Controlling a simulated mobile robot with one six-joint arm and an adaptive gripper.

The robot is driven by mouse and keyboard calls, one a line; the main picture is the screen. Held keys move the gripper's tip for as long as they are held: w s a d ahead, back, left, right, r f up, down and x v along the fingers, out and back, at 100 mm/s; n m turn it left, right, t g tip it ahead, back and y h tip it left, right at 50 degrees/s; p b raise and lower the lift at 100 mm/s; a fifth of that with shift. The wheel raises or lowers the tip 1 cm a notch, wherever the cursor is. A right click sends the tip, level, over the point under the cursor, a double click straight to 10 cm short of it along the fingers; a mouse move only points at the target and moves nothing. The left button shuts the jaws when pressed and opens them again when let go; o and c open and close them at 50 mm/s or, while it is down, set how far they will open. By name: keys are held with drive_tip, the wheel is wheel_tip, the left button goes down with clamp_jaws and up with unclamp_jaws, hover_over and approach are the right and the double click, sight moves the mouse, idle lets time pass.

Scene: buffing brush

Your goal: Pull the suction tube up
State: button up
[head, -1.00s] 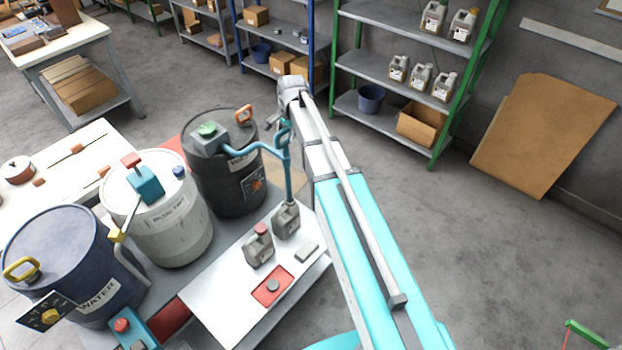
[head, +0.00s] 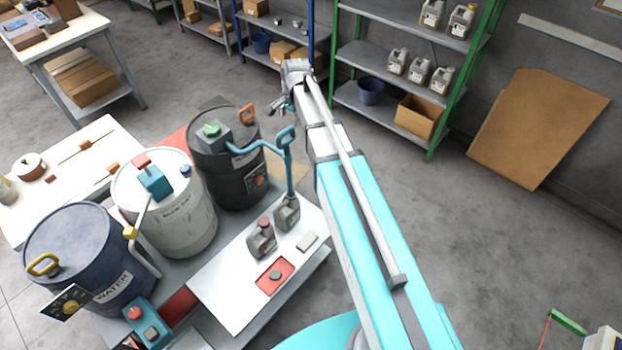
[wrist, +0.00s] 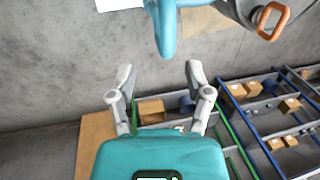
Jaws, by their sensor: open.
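The suction tube (head: 288,165) is a blue upright pipe with a loop handle at its top. Its lower end is at the mouth of a small grey jug (head: 287,213), and a blue hose joins it to the black drum (head: 228,170). My gripper (head: 279,104) is open and empty, above and beyond the loop handle in the head view, apart from it. In the wrist view my gripper (wrist: 160,72) shows both fingers spread, with a blue piece (wrist: 165,30), likely part of the tube or its handle, just past the fingertips.
A second grey jug (head: 262,240) and a red pad (head: 274,277) share the white bench (head: 220,290). A white drum (head: 165,205) and a blue drum (head: 85,260) stand left. An orange handle (wrist: 272,20) is near the gripper in the wrist view.

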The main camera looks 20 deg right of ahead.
drive_tip(key=s+f+n+b, duration=0.5)
drive_tip(key=s, duration=0.5)
drive_tip(key=s+d+f+n+g+h+b, duration=0.1)
drive_tip(key=s+f+n+b, duration=0.3)
drive_tip(key=s, duration=0.6)
drive_tip(key=shift+s+d+f+n+g+b, duration=0.2)
drive_tip(key=shift+d+f+n+g+b, duration=0.1)
drive_tip(key=shift+f+n+b, duration=0.2)
drive_tip(key=s, duration=0.1)
drive_tip(key=s+f+b, duration=0.1)
drive_tip(key=s+n, duration=0.1)
drive_tip(key=shift+f+b, duration=0.3)
drive_tip(key=shift+b, duration=0.1)
